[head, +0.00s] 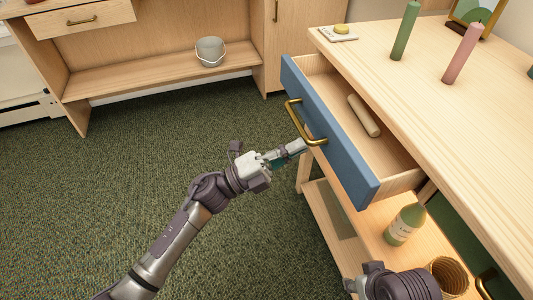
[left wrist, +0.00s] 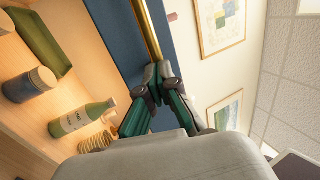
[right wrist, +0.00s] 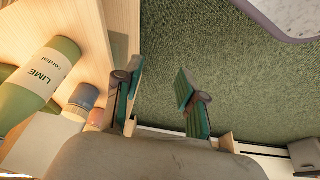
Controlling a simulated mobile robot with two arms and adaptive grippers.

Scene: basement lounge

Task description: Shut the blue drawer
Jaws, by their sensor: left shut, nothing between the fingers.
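The blue drawer (head: 335,140) stands open from the light wood cabinet, its inside showing. A brass bar handle (head: 293,118) is on its front. My left gripper (head: 301,147) is shut and empty, its tips at the handle's near end by the blue front. In the left wrist view the shut tips (left wrist: 158,72) lie beside the brass handle (left wrist: 147,30) and the blue front (left wrist: 115,35); I cannot tell whether they touch. My right gripper (right wrist: 158,88) is open and empty in the right wrist view, beside the cabinet's lower shelf.
A wooden rod (head: 363,116) lies in the drawer. Green (head: 405,32) and pink (head: 462,52) candles stand on the cabinet top. A green bottle (head: 405,224) and a wicker basket (head: 448,275) are on the shelf below. Green carpet (head: 120,190) is clear at left.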

